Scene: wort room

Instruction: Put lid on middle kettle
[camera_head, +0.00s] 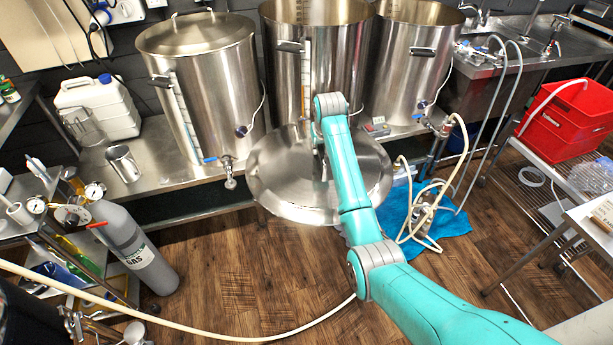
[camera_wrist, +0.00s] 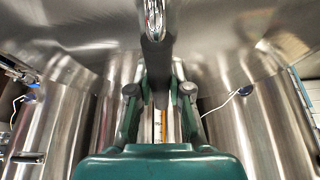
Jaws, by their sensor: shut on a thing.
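The round steel lid (camera_head: 270,178) is held in front of the middle kettle, below its rim level. The middle kettle (camera_head: 335,60) is open-topped, with a side handle and a level gauge. My gripper (camera_wrist: 159,95) is shut on the lid's handle (camera_wrist: 156,60) in the wrist view. The lid's underside or face (camera_wrist: 75,25) fills the top of that view. In the head view my arm hides part of the lid and of the gripper. The left kettle (camera_head: 200,85) has a lid (camera_head: 190,35) on it. The right kettle (camera_head: 408,70) is open.
The kettles stand on a steel bench (camera_head: 160,165). A white jug (camera_head: 98,105) and a steel cup (camera_head: 123,163) sit at its left. A grey gas cylinder (camera_head: 135,250) and hoses (camera_head: 432,195) are on the floor. A red crate (camera_head: 570,120) is at the right.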

